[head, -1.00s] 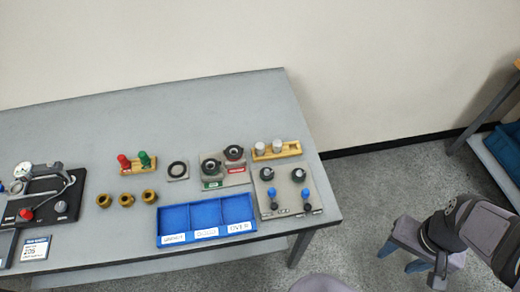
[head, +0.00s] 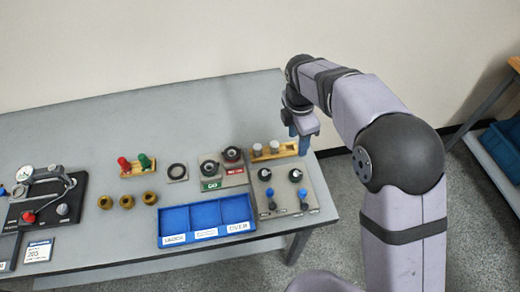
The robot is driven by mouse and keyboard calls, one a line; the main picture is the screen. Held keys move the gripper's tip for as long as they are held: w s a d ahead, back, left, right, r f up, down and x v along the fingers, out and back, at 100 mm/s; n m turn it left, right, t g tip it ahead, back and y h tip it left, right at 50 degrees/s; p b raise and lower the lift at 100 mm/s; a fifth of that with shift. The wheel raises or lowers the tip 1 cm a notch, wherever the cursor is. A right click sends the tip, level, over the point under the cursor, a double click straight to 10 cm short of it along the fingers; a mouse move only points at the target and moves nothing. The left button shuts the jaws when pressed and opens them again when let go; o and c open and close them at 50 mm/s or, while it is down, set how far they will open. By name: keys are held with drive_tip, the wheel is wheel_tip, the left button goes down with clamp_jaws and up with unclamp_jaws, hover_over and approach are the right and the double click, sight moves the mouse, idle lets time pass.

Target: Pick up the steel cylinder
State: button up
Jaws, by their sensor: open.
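Two short grey steel cylinders stand upright in a yellow wooden rack (head: 287,150) at the right rear of the table. The left cylinder (head: 257,149) and the right cylinder (head: 274,146) look alike, so I cannot tell which one is meant. My gripper (head: 303,146) points down at the right end of the rack, to the right of both cylinders and apart from them. Its blue fingers are open and seem empty. They cover the rack's right end, and their height above the table is hard to tell.
In front of the rack is a grey panel (head: 283,183) with black knobs and blue-tipped levers. A blue sorting tray (head: 205,233) is nearer the front. The table's right edge is close to my gripper.

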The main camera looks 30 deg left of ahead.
sight(257, 147)
drive_tip(key=shift+s+a+f+n+t+p, duration=0.1)
drive_tip(key=shift+s+a+f+n+p, duration=0.45)
drive_tip(key=shift+a+n, duration=1.05)
drive_tip(key=shift+s+a+f+n+t+p, duration=0.1)
drive_tip(key=shift+s+a+f+n+p, duration=0.2)
drive_tip(key=shift+s+a+f+n, duration=1.25)
drive_tip(key=shift+w+a+f+n+t+p, duration=0.15)
drive_tip(key=shift+a+n+p, duration=0.4)
drive_tip(key=shift+a, duration=2)
drive_tip(key=shift+w+a+f+p, duration=0.1)
drive_tip(key=shift+f+p, duration=0.1)
drive_tip(key=shift+f, duration=0.45)
drive_tip(key=shift+w+d+f+p, duration=0.1)
drive_tip(key=shift+f+p, duration=0.15)
drive_tip(key=shift+f, duration=0.45)
drive_tip(key=shift+w+a+f+p, duration=0.1)
drive_tip(key=shift+f+p, duration=0.1)
drive_tip(key=shift+f, duration=0.45)
clamp_jaws()
